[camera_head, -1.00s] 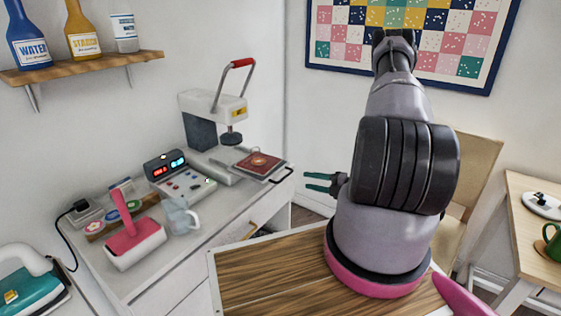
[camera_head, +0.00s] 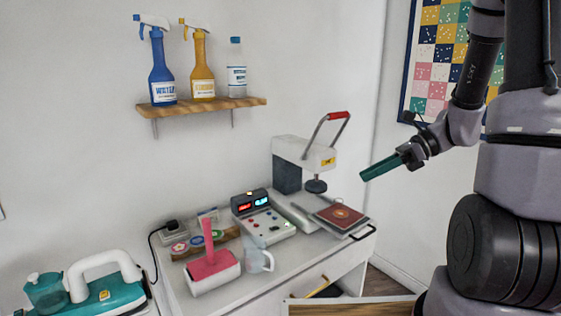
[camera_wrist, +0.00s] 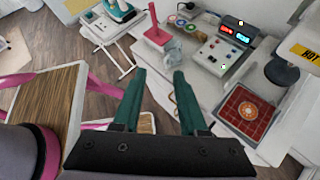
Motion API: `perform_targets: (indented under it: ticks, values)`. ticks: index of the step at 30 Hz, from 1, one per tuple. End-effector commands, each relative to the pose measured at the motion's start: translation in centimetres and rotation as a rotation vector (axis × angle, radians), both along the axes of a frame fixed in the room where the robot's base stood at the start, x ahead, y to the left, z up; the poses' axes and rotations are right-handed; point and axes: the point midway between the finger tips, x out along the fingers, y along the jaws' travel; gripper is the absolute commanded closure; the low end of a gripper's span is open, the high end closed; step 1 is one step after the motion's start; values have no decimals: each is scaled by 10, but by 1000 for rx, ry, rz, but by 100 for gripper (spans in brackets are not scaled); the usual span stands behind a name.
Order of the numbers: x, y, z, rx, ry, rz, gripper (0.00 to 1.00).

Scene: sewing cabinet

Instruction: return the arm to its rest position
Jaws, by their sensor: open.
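My gripper (camera_head: 380,168) is in the air at the right of the head view, in front of the white wall and clear of the heat press. It has green fingers. In the wrist view my gripper (camera_wrist: 160,90) shows its two fingers spread apart with nothing between them. My arm is bent and fills the right side of the head view. The camera looks down past the fingers toward the cabinet top (camera_wrist: 205,95).
The white cabinet holds a heat press (camera_head: 305,165), a red patterned piece (camera_head: 340,216), a control box (camera_head: 262,214), a pink-handled roller (camera_head: 212,268) and a clear jug (camera_head: 257,256). A teal iron (camera_head: 105,290) stands left. Bottles stand on a wall shelf (camera_head: 200,106).

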Motion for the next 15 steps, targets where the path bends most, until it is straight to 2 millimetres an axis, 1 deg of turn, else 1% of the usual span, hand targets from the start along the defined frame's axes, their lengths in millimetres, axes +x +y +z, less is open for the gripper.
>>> perform_targets:
  ticks: [1, 7, 11, 15]
  values:
    - [-8, 4, 14, -63, -85, 75, 58]
    - [-38, 6, 51, -317, -397, 360, 58]
    - [-53, 2, 75, -488, -606, 532, 58]
    - [-67, -5, 103, -680, -830, 704, 58]
